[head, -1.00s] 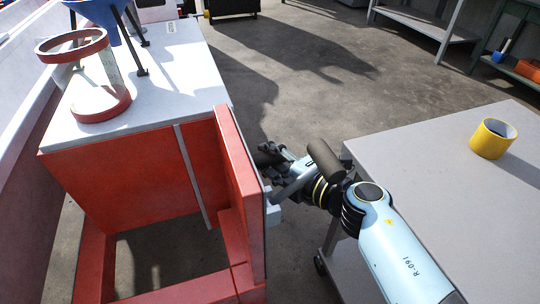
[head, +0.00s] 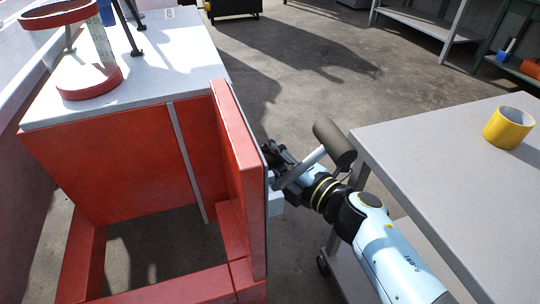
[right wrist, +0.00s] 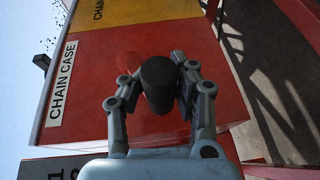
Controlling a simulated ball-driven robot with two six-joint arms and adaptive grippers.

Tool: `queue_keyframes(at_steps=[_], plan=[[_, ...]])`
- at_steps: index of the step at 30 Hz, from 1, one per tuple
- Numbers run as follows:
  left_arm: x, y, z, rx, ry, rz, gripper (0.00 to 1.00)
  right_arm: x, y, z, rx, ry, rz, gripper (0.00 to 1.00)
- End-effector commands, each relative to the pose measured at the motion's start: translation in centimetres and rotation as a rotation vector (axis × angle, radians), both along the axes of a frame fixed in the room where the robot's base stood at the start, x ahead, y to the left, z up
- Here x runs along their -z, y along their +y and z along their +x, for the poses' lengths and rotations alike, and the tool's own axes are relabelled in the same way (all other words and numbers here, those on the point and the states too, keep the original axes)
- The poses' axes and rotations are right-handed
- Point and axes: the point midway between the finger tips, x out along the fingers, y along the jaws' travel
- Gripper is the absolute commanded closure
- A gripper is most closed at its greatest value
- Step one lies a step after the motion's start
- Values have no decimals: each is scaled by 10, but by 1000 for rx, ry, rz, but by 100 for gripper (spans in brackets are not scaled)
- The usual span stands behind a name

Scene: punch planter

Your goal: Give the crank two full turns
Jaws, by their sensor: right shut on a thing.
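In the right wrist view the dark handle (right wrist: 159,84) shows between the two fingers, in front of the red chain case (right wrist: 90,92). The exact contact is hidden. My left gripper is not in view.
A grey table (head: 440,170) with a yellow ring-shaped cup (head: 509,127) stands to the right of my right arm. The machine's white top (head: 185,72) carries a red round part (head: 88,83). Open concrete floor (head: 300,60) lies behind.

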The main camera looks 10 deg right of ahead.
Motion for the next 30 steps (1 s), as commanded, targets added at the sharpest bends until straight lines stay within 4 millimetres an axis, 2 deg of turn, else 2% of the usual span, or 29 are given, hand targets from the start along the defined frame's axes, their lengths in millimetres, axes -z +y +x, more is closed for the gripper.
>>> queue_keyframes(at_steps=[1,17,18,24,30], plan=[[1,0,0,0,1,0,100,12,0,-6,-2,21,-6,100],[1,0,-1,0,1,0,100,14,-1,-6,-2,23,-8,100],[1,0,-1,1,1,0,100,14,-1,-6,-2,22,-8,75],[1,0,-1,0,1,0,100,12,0,-4,-3,19,-6,49],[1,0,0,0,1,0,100,9,0,-3,-2,14,-4,49]])
